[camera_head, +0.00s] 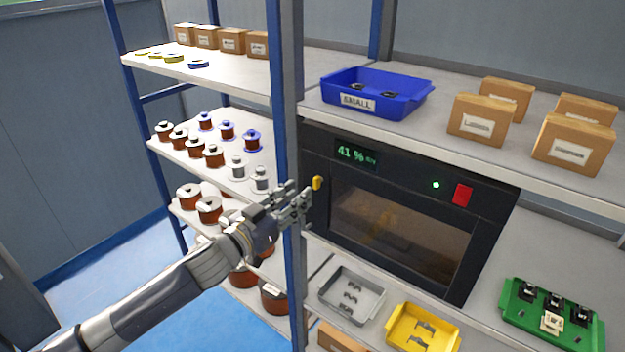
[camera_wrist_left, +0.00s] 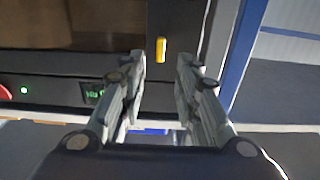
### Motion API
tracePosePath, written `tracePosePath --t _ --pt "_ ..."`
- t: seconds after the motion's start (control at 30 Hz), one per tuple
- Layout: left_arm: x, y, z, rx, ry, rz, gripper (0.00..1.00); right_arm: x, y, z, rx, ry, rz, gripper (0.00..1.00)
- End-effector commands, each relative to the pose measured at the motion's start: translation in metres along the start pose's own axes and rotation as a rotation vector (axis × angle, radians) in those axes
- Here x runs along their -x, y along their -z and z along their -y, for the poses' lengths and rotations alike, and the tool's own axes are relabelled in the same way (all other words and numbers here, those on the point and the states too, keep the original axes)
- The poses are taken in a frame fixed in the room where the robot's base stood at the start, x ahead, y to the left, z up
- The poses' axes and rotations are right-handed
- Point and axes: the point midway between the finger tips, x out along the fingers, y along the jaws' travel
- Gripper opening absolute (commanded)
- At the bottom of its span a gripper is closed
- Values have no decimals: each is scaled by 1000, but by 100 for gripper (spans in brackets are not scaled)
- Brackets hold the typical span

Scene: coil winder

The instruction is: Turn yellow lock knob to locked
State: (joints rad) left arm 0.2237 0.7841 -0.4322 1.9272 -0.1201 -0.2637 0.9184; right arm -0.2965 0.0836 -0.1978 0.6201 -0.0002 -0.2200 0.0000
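The yellow lock knob (camera_head: 317,182) sits on the left side of the black cabinet's front (camera_head: 412,180), beside its dark window. My left gripper (camera_head: 300,199) is just to the left of and below the knob in the head view, with its fingers pointing toward it. In the left wrist view the knob (camera_wrist_left: 160,49) is a small upright yellow bar, lying between and beyond the two spread fingertips (camera_wrist_left: 162,60). The left gripper is open and empty, and it looks apart from the knob. My right gripper is in neither view.
A blue upright post (camera_head: 288,120) stands close to my left gripper. A shelf with a blue tray (camera_head: 375,95) and cardboard boxes (camera_head: 480,118) is above the cabinet. Grey (camera_head: 345,312), yellow (camera_head: 400,340) and green (camera_head: 510,318) trays stand below. Wire spools (camera_head: 210,210) fill the left shelves.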

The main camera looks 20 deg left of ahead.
Motion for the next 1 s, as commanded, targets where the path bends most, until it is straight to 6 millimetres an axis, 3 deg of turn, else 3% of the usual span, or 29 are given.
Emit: tracePosePath --t 0.2,0.4,0.87,1.0 --pt "-39 4 0 0 1 -1 30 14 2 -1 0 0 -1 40" --pt "-62 1 0 0 1 0 30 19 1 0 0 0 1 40" --pt "-71 0 0 -1 0 1 30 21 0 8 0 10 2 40" --pt "-71 0 0 -1 0 1 0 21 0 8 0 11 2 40"
